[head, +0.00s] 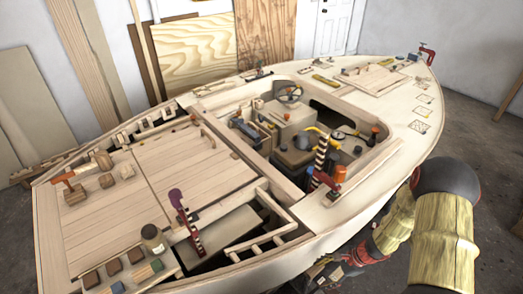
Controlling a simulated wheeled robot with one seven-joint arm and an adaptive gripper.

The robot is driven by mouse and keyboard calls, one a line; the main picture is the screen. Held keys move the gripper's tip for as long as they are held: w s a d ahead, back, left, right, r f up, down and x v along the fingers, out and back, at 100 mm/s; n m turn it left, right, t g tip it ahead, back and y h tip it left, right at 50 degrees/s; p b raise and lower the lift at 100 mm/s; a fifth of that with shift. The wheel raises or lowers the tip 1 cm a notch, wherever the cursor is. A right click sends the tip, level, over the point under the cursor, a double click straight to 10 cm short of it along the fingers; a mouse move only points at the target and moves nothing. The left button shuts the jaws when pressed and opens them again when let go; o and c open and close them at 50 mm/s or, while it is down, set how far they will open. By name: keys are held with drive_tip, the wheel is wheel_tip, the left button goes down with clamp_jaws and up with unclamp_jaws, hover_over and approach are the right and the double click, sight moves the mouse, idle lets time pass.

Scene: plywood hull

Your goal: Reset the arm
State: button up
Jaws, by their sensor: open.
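My arm comes in at the right, outside the boat's near side. It bends at a dark joint and runs down and left through yellow and red links. My gripper (326,271) is at the bottom of the picture, low beside the hull's outer side, and is open. It is small and dark there, and its fingers are hard to make out. I see nothing held in it. The plywood boat hull (330,222) fills the middle of the view, with its edge close to my arm.
Red clamps (426,53) stand on the hull's rim. A jar (153,238) and small blocks sit on the near left deck. Boards (190,55) lean on the back wall. Floor (480,125) is open at right.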

drive_tip(key=s+a+r+n+t+h, duration=0.1)
drive_tip(key=s+r+n, duration=0.4)
drive_tip(key=r, duration=1)
drive_tip(key=s+a+r+n+t+h, duration=0.2)
drive_tip(key=s+r+n, duration=0.3)
drive_tip(key=r, duration=1.1)
drive_tip(key=s+a+r+n+t+h, duration=0.2)
drive_tip(key=s+r+n, duration=0.3)
drive_tip(key=r, duration=1.1)
drive_tip(key=shift+n+h, duration=0.5)
drive_tip(key=shift+n, duration=0.3)
drive_tip(key=shift+o, duration=0.3)
